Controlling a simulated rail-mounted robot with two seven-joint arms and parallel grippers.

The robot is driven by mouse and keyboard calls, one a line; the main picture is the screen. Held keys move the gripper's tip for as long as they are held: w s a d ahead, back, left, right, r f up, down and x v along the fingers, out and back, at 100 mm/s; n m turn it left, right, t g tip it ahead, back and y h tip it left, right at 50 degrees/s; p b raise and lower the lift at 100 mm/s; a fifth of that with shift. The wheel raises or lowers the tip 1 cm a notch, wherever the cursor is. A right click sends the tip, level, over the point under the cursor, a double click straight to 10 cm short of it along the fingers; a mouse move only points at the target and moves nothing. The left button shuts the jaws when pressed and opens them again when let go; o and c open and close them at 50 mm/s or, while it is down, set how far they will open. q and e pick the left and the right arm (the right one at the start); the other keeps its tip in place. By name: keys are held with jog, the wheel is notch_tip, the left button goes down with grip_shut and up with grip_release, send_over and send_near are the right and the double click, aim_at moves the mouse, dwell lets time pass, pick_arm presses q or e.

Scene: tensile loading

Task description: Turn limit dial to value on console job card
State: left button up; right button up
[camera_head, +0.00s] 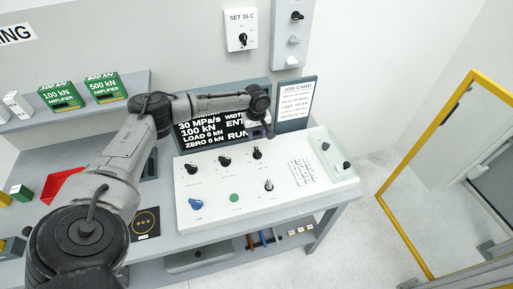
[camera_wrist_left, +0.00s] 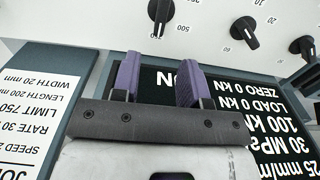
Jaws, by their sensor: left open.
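A black dial (camera_wrist_left: 160,14) with a scale mark of 500 beside it shows at the top of the left wrist view. It appears to be the right-hand black dial (camera_head: 257,154) of the console's upper row; its name label is not legible. My left gripper (camera_wrist_left: 160,80) is open and empty, its purple fingers short of the dial and apart from it. In the head view the left gripper (camera_head: 269,130) hangs above the console's back edge, in front of the screen. The job card (camera_head: 297,101) stands behind the console; in the left wrist view the card (camera_wrist_left: 32,115) reads LIMIT 750, upside down.
Green amplifier boxes (camera_head: 103,89) sit on the left shelf.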

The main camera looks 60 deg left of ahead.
aim_at(257, 148)
pick_arm(q)
notch_tip(257, 148, down, 9)
jog(key=shift+r, duration=0.2)
dwell(0.4)
grip_shut()
